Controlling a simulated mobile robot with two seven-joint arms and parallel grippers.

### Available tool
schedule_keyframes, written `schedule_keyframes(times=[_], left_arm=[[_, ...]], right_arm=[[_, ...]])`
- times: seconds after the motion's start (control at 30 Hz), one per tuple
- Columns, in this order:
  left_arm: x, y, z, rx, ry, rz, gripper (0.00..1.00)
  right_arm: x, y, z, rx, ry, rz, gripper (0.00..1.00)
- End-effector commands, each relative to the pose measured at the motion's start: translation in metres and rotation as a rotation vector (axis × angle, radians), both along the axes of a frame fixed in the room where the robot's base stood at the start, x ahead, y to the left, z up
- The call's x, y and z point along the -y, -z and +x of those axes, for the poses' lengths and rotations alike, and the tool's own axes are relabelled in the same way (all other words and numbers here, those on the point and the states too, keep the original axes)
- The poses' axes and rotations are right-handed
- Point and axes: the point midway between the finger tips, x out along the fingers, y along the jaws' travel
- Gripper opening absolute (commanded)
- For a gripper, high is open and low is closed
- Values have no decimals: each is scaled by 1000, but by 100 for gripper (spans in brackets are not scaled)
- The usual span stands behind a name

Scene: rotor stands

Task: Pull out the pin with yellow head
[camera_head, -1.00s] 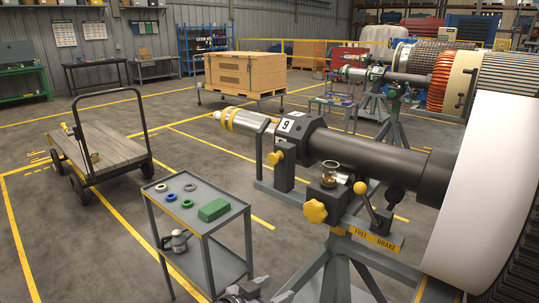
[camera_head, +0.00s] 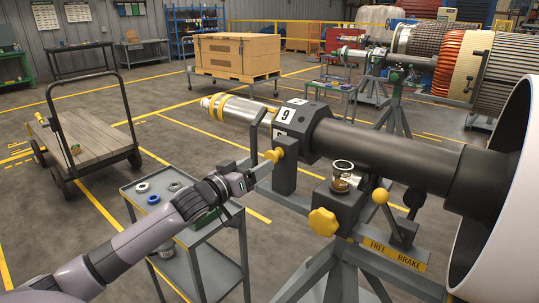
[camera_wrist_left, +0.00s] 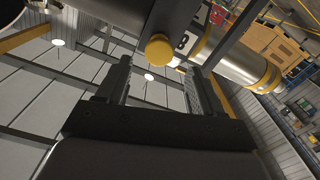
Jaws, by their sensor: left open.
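The pin with a yellow head (camera_head: 274,155) sticks out of the dark block under the numbered collar of the near rotor shaft. Its round yellow head (camera_wrist_left: 159,50) also shows in the left wrist view, just beyond the fingertips and roughly between them. My left gripper (camera_head: 258,168) comes in from the left, close to the pin's head. In the left wrist view my left gripper (camera_wrist_left: 157,78) is open, with nothing between its fingers. I cannot tell whether a finger touches the head. My right gripper is not in view.
A grey trolley (camera_head: 130,190) with rings on top stands below my left arm. The near stand carries a yellow star knob (camera_head: 323,222), a yellow ball lever (camera_head: 380,196) and a small glass cup (camera_head: 342,172). A wooden cart (camera_head: 88,157) stands at left.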

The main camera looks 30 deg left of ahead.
Motion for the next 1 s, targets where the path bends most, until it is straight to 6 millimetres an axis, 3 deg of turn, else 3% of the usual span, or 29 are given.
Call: schedule_keyframes(times=[0.6, 1.0], left_arm=[[5, -1, 60, 0, 0, 0, 67], [6, 1, 69, -1, 0, 1, 67]], right_arm=[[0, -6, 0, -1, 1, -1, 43], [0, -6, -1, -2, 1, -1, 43]])
